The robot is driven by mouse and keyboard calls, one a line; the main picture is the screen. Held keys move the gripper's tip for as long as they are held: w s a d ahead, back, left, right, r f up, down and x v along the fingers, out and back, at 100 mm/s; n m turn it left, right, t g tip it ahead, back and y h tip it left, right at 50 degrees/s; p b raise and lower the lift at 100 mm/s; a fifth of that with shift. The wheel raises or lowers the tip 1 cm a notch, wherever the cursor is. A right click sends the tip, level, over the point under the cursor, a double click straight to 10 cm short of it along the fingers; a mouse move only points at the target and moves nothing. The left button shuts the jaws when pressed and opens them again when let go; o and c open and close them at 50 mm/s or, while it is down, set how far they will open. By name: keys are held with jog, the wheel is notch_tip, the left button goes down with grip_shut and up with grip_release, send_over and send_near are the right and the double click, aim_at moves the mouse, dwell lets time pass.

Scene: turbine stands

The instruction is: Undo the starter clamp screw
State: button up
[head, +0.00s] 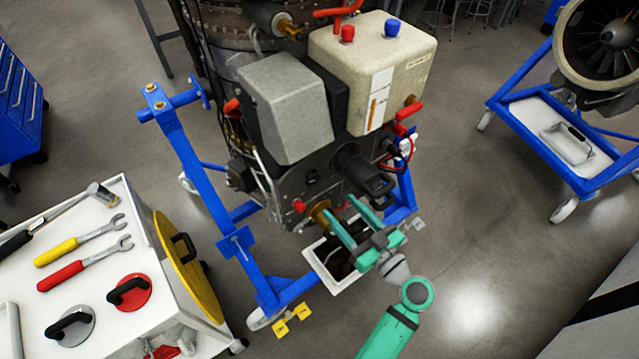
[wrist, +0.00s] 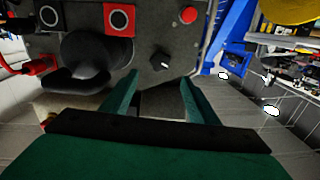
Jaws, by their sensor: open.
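The starter (head: 358,168) looks like a black cylinder with a black handle on the front of the engine in the head view. In the wrist view it is the dark rounded body (wrist: 92,58) at the left. A small black knob (wrist: 161,60), which looks like the clamp screw, sits on the grey panel beside the starter. In the head view a small dark knob (head: 312,177) shows left of the starter. My gripper (head: 343,211) is open below the starter, near a brass fitting (head: 320,212). In the wrist view the fingers (wrist: 158,90) are apart and empty, short of the knob.
A blue stand (head: 190,165) surrounds the engine, with a white-rimmed tray (head: 348,286) under my gripper. A white cart (head: 95,250) with wrenches and a hammer stands left. Another turbine stand (head: 560,150) stands right. The floor between is clear.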

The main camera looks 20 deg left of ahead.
aim_at(315, 180)
jog(key=x, duration=1)
jog(key=shift+w+a, duration=0.2)
jog(key=shift+a, duration=0.15)
jog(key=c, duration=1)
jog(key=shift+c, duration=0.2)
